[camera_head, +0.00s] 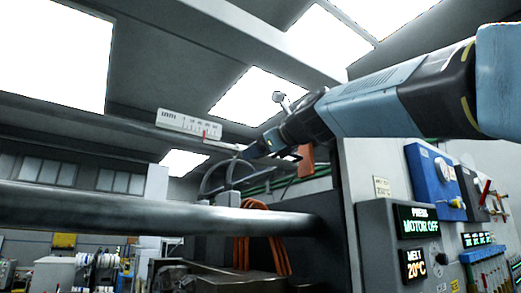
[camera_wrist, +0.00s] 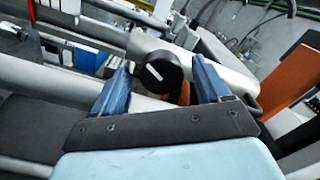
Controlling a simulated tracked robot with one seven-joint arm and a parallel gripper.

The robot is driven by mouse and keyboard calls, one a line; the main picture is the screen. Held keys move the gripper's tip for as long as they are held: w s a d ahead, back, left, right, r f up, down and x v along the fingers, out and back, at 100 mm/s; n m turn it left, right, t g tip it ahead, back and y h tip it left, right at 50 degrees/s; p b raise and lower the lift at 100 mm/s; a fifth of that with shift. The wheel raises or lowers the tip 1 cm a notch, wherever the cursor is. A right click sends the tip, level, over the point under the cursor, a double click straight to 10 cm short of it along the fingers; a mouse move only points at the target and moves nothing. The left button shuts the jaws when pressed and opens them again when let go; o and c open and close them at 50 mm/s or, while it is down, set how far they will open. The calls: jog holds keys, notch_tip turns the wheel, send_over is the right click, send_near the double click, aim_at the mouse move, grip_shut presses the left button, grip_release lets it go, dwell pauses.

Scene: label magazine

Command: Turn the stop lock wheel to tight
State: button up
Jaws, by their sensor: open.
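In the wrist view a round black wheel (camera_wrist: 163,73) with a short white mark on its face sits on a pale grey bar, between my two blue fingers. It looks like the stop lock wheel. My gripper (camera_wrist: 163,64) is open, with one finger on each side of the wheel. I see a gap to the right finger; whether the left finger touches it I cannot tell. In the head view my gripper (camera_head: 249,153) is at the far end of my arm, by the end of a mm scale. The wheel cannot be made out there.
The mm scale (camera_head: 188,123) with a red pointer hangs above a long grey bar (camera_head: 150,212). An orange block (camera_wrist: 293,72) is right of my gripper. Orange cables (camera_head: 262,240) hang below. A control panel (camera_head: 412,245) reads "MOTOR OFF" and "MELT 20°C" at right.

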jog(key=v, duration=1.3)
jog(key=shift+s, duration=0.1)
jog(key=d+f+n+g+h, duration=0.25)
jog(key=d+f+n, duration=0.2)
jog(key=f, duration=0.85)
jog(key=d+f+n+g+h, duration=0.1)
jog(key=d+f+n+h, duration=0.35)
jog(key=f, duration=0.75)
jog(key=s+d+f+n+g+h, duration=0.1)
jog(key=s+d+f+n, duration=0.2)
jog(key=f, duration=0.6)
jog(key=s+d+f+n+g+h, duration=0.2)
jog(key=s+d+f+n, duration=0.1)
jog(key=f, duration=0.6)
jog(key=s+d+f+n+g+h, duration=0.1)
jog(key=s+d+f+n+g, duration=0.1)
jog(key=d+f+n, duration=0.3)
notch_tip(320, 180, down, 4)
jog(key=shift+s+f+n, duration=0.2)
jog(key=shift+s+n, duration=0.4)
jog(key=shift+n, duration=0.3)
